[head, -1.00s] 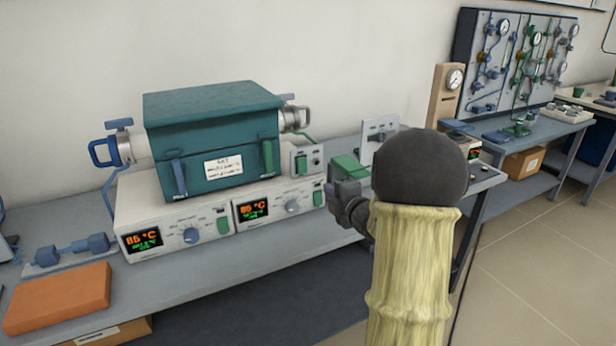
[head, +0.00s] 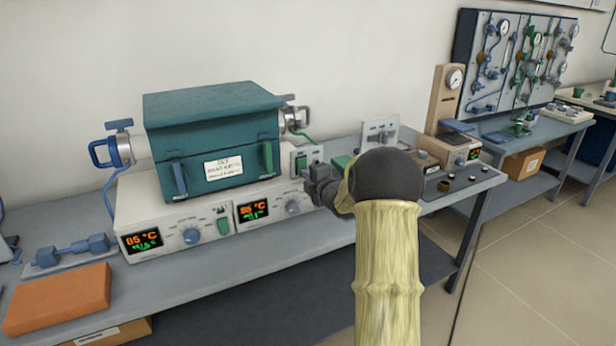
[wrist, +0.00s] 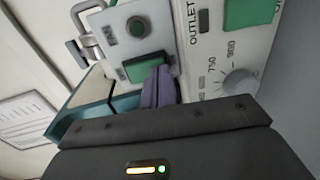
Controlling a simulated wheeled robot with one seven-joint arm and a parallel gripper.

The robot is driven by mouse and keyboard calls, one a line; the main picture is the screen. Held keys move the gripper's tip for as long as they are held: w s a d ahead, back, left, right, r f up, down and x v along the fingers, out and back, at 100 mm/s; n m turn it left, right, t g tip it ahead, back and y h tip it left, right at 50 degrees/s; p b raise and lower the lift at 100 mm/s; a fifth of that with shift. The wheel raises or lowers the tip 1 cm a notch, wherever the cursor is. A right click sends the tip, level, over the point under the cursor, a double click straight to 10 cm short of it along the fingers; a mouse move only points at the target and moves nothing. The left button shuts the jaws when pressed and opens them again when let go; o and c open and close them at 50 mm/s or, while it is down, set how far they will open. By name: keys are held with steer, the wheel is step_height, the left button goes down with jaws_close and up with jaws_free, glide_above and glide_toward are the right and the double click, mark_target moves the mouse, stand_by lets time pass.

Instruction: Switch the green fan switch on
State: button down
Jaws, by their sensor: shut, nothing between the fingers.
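In the head view the switch (head: 301,163) shows on the panel right of the teal furnace. My gripper (head: 312,180) is in front of that panel, at its lower edge. In the wrist view my shut, empty fingers (wrist: 160,76) overlap the right side of the green rocker. They are at or very close to it; I cannot tell if they touch. Part of the rocker is hidden behind them.
The teal furnace (head: 215,135) stands on two controllers with displays and dials. Another green switch (wrist: 245,12), marked OUTLET, is beside the fan panel. A white panel (head: 380,130) and a beige gauge stand (head: 445,100) are farther right. An orange block (head: 58,297) lies front left.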

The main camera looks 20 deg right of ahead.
steer(key=shift+f, duration=0.1)
steer(key=shift+w+b, duration=0.2)
steer(key=shift+b, duration=0.7)
steer(key=shift+s, duration=0.1)
steer(key=s+f+b, duration=0.2)
steer(key=s, duration=1.1)
steer(key=shift+s+d, duration=0.2)
steer(key=shift+s, duration=0.15)
